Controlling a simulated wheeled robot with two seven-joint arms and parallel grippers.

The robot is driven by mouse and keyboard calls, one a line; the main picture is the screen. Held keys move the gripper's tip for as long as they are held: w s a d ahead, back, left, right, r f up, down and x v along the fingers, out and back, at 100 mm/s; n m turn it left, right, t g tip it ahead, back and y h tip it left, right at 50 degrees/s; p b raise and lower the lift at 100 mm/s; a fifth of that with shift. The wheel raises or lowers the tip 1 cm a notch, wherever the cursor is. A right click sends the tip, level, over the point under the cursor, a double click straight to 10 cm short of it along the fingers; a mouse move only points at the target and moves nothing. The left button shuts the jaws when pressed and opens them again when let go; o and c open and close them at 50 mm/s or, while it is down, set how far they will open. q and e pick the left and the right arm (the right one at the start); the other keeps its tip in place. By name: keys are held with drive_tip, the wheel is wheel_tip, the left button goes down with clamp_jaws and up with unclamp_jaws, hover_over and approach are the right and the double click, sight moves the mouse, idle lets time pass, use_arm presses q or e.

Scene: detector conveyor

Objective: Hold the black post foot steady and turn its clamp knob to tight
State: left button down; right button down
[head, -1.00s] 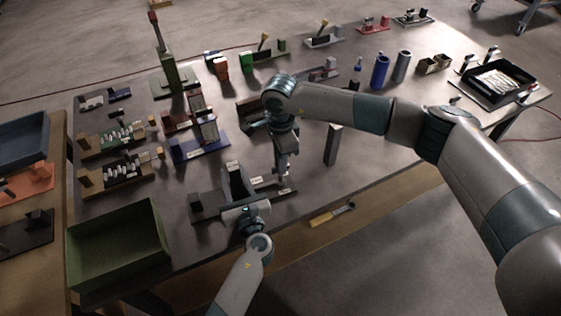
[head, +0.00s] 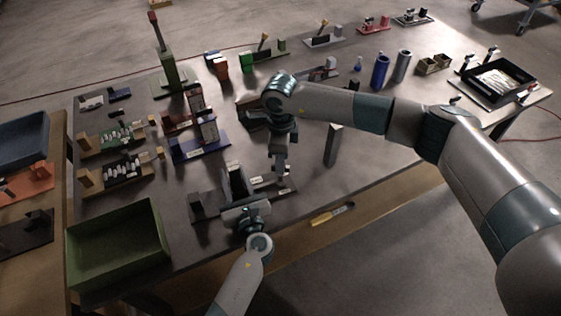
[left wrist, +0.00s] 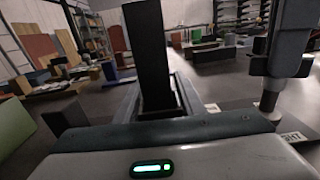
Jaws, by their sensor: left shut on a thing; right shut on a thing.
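The black post foot (head: 236,184) stands near the front edge of the table, its dark upright rising from a low base. In the left wrist view its black upright (left wrist: 148,50) fills the middle. My left gripper (head: 241,206) is shut on the foot from the front, low down. My right gripper (head: 281,168) points down at the foot's right end and is shut on the clamp knob, which its fingers mostly hide. My right gripper (left wrist: 283,65) also shows at the right of the left wrist view, above a small pale label (left wrist: 294,137). The knob's angle cannot be read.
A green tray (head: 117,200) stands at the left front. A grey block (head: 333,145) stands right of my right gripper. A yellow-handled tool (head: 332,215) lies at the front edge. A blue stand (head: 200,150) and several fixtures are behind the foot.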

drive_tip(key=m, duration=0.3)
drive_tip(key=shift+w+m, duration=0.1)
drive_tip(key=shift+m, duration=0.3)
drive_tip(key=c, duration=1.9)
unclamp_jaws()
drive_tip(key=shift+o, duration=0.2)
wheel_tip(320, 180, up, 12)
